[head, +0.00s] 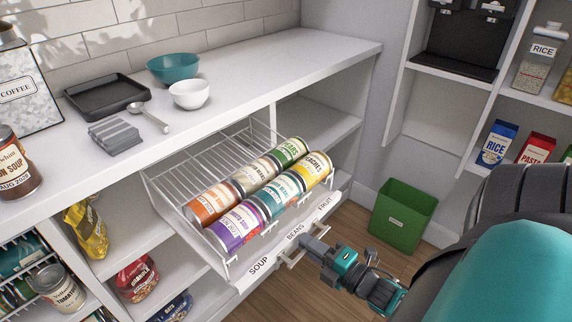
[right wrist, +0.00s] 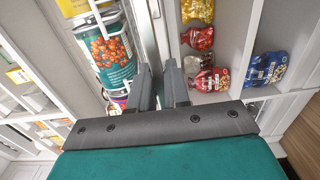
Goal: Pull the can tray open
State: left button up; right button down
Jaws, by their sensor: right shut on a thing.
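The can tray (head: 172,187) is a white wire rack that stands out from under the counter, with a white front panel (head: 262,264) labelled SOUP, BEANS and FRUIT. Several cans lie on their sides in rows near its front, including a purple-labelled can (head: 236,230) and a yellow peaches can (head: 318,169). A handle (head: 290,259) sits on the front panel. My right gripper (head: 310,243) is shut on this handle, which its fingers partly hide. In the right wrist view the fingers (right wrist: 160,82) are close together beside a teal-labelled can (right wrist: 106,52). My left gripper is not in view.
The counter (head: 240,85) above holds bowls, a black tray (head: 107,95), a scoop and a coffee bag (head: 25,90). Bagged goods stand on shelves below. A green bin (head: 402,217) stands on the floor to the right. Floor shows between tray and bin.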

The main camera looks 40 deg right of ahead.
jog(key=s+p, duration=0.1)
jog(key=s, duration=0.7)
jog(key=shift+s+d, duration=0.15)
jog(key=shift+d, duration=0.2)
jog(key=c, duration=1.2)
grip_release()
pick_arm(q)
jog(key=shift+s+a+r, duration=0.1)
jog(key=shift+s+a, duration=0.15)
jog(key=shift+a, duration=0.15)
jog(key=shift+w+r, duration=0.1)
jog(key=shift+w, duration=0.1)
pick_arm(e)
jog(key=s, duration=0.8)
jog(key=s+d, duration=0.1)
jog(key=s, duration=0.4)
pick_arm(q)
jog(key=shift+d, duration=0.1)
pick_arm(e)
jog(key=shift+w, duration=0.1)
